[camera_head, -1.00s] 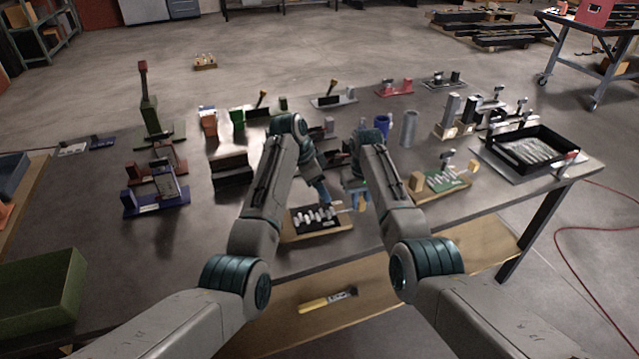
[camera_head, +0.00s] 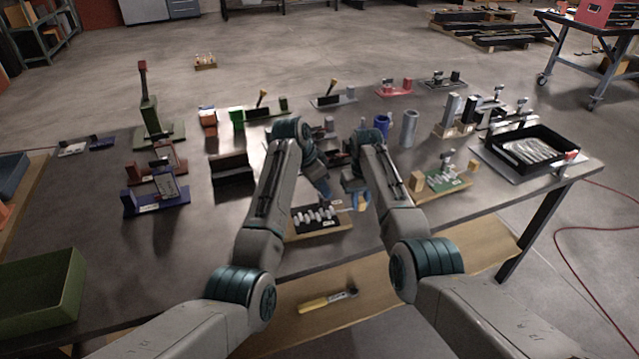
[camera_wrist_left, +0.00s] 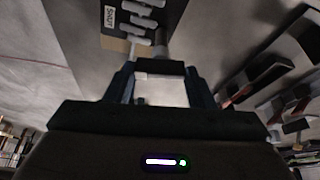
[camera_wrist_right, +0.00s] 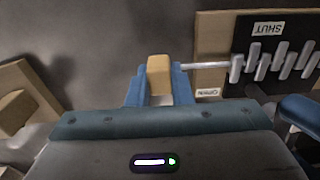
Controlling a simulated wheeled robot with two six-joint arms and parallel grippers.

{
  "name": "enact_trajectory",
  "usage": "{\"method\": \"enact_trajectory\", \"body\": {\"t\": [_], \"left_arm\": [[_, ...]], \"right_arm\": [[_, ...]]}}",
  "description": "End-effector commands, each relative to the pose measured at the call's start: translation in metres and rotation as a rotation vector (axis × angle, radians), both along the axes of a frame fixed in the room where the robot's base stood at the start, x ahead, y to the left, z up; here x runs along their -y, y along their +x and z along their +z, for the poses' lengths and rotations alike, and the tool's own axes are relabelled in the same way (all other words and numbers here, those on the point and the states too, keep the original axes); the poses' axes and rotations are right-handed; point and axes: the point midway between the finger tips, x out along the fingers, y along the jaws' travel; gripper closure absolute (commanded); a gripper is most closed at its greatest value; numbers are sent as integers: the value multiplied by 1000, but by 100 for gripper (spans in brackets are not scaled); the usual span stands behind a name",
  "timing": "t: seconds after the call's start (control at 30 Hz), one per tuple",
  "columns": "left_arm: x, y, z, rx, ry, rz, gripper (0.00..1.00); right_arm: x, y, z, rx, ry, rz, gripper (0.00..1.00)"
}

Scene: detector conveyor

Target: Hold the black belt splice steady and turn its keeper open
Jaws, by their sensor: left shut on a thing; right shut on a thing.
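The black belt splice (camera_head: 306,222) lies on a small wooden board at the table's front edge, with several pale pins in a row. Its SHUT label (camera_wrist_right: 266,27) and OPEN label (camera_wrist_right: 207,92) show in the right wrist view. A metal rod (camera_wrist_right: 208,65) runs from the pins to a tan block, the keeper's handle (camera_wrist_right: 158,77). My right gripper (camera_head: 360,198) is shut on that block beside the board. My left gripper (camera_head: 325,190) is at the board's far side, shut on a dark part (camera_wrist_left: 160,67) of the splice. The fingers partly hide this grip.
A green-based fixture (camera_head: 443,180) with tan blocks stands right of my right gripper. A dark open block (camera_head: 232,172) stands to the left. A black tray (camera_head: 530,150) is at the table's right end. Bare tabletop (camera_head: 215,222) lies left of the board.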

Motion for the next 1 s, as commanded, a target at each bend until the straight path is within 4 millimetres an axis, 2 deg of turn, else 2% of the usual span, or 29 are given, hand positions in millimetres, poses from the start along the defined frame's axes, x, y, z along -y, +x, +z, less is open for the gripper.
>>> {"method": "enact_trajectory", "body": {"t": [0.5, 1.0], "left_arm": [[2, -2, 0, 0, -1, 407, 74], [2, -2, 1, 2, -1, 557, 74]], "right_arm": [[0, 0, 0, -1, 0, 0, 100], [0, 0, 0, -1, 0, 0, 100]]}}
